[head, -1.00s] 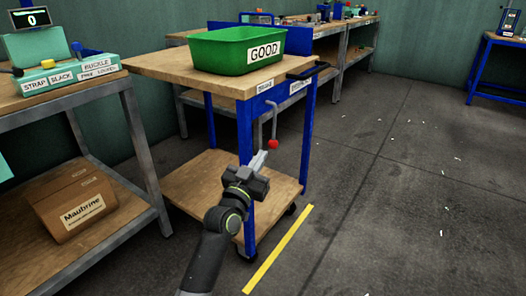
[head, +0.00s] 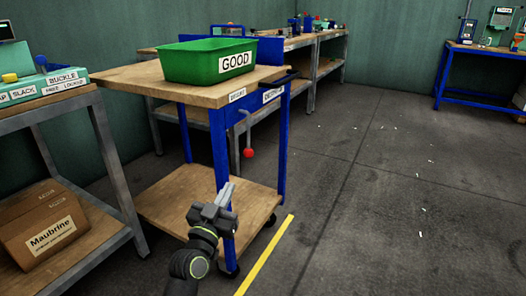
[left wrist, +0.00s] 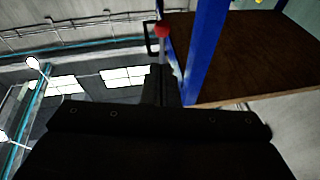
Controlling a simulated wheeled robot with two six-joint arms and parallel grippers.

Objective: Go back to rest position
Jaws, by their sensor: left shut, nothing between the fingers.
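My left gripper (head: 226,195) is in front of the cart in the head view, over its lower shelf in the picture. Its fingers are together and empty. A hanging lever with a red knob (head: 248,153) is on the cart's front, above the gripper in the picture and apart from it. The red knob also shows in the left wrist view (left wrist: 163,30), beside a blue cart leg (left wrist: 205,50). The green bin (head: 207,62) labelled GOOD stands on the cart's wooden top (head: 150,84). My right gripper is not in view.
A workbench with a teal labelled unit (head: 45,87) stands at the left, with a cardboard box (head: 42,225) on its lower shelf. More benches line the back wall, and a blue table (head: 485,52) is at the far right. The floor right of the yellow line (head: 266,256) is clear, with small white scraps.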

